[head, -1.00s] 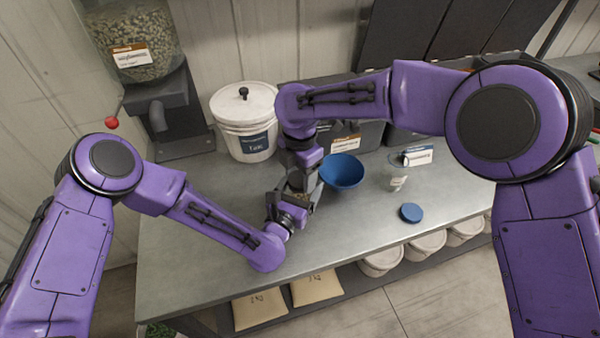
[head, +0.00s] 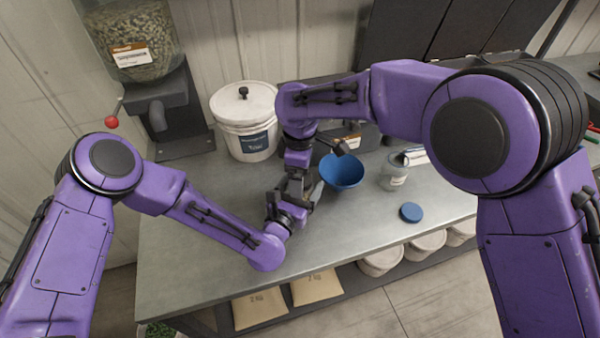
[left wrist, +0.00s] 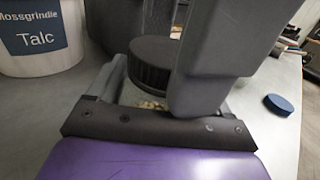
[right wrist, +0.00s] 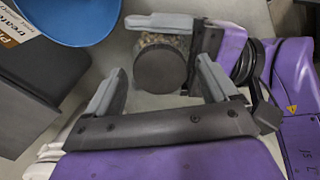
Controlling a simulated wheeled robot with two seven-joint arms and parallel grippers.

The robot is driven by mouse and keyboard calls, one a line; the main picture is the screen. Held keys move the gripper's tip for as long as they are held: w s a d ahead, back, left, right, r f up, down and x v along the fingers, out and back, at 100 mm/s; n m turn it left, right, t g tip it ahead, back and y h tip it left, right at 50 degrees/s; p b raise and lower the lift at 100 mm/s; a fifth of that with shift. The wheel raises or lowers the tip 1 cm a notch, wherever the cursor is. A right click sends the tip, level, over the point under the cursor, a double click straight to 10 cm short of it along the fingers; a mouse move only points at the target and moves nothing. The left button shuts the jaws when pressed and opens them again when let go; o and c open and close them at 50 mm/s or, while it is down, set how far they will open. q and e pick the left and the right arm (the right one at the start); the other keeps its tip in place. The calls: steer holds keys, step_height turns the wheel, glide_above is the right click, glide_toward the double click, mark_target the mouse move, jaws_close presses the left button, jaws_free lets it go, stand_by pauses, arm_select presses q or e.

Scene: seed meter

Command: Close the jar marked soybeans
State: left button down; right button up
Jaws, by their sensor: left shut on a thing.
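A clear jar of pale seeds or beans with a dark ribbed lid on top (left wrist: 153,62) is held in my left gripper (head: 290,205) above the bench. In the right wrist view the lid (right wrist: 160,70) faces the camera, with the jar's contents around its edge. No label on this jar is readable. My right gripper (right wrist: 163,82) is open; its fingers stand either side of the lid, apart from it. One right finger (left wrist: 215,60) covers part of the jar in the left wrist view. A second clear jar (head: 394,172) stands lidless at right; a blue lid (head: 411,212) lies near it.
A blue bowl (head: 342,171) sits just right of the grippers. A white Talc bucket (head: 246,125) stands behind, beside a seed hopper (head: 130,45) on a dark stand. The bench front (head: 200,270) is clear.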

steer(key=shift+r, duration=2.3)
steer(key=shift+c, duration=0.3)
steer(key=shift+f, duration=0.25)
steer(key=shift+s+a+r+n+g+y, duration=0.1)
steer(key=shift+s+a+n+g+y, duration=0.25)
steer(key=shift+a+n, duration=0.2)
steer(key=shift+s+a+r+n+g+y, duration=0.1)
steer(key=shift+s+a+n+g+y, duration=0.2)
steer(key=shift+a+n, duration=0.2)
steer(key=r+n, duration=0.1)
steer(key=n, duration=0.1)
steer(key=d+r+n+t, duration=0.1)
steer(key=n, duration=0.2)
steer(key=w+d+r+n+h, duration=0.1)
steer(key=n, duration=0.1)
steer(key=shift+w+r+n, duration=0.1)
steer(key=shift+r+n, duration=0.15)
steer(key=shift+r, duration=0.05)
steer(key=shift+n, duration=0.4)
